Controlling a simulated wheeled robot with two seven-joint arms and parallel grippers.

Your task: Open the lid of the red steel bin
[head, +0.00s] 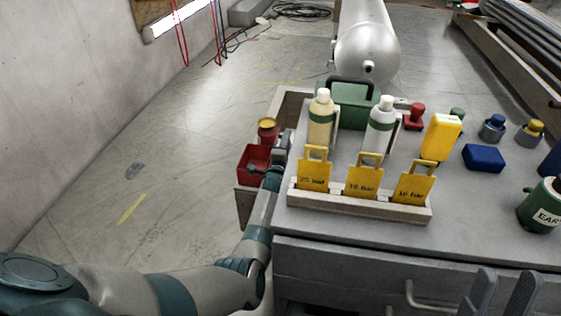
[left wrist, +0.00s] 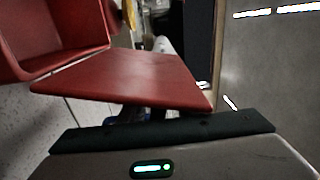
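The red steel bin (head: 254,168) is at the left side of the grey bench in the head view. It looks open at the top, with part of its inside showing. In the left wrist view, the bin's red walls (left wrist: 60,28) are at upper left, and a flat red panel (left wrist: 140,78), seemingly the lid, slopes out from them close ahead of the gripper body. My left gripper (head: 272,172) is at the bin's right side; its fingers are not clear, nor whether they touch the panel. My right gripper (head: 502,294) is at lower right, fingers apart and empty.
A yellow-topped red item (head: 267,130) is just behind the bin. A rack (head: 360,204) with yellow tags stands at the bench's left edge, beside my left forearm. Bottles and a green toolbox (head: 352,103) are behind it.

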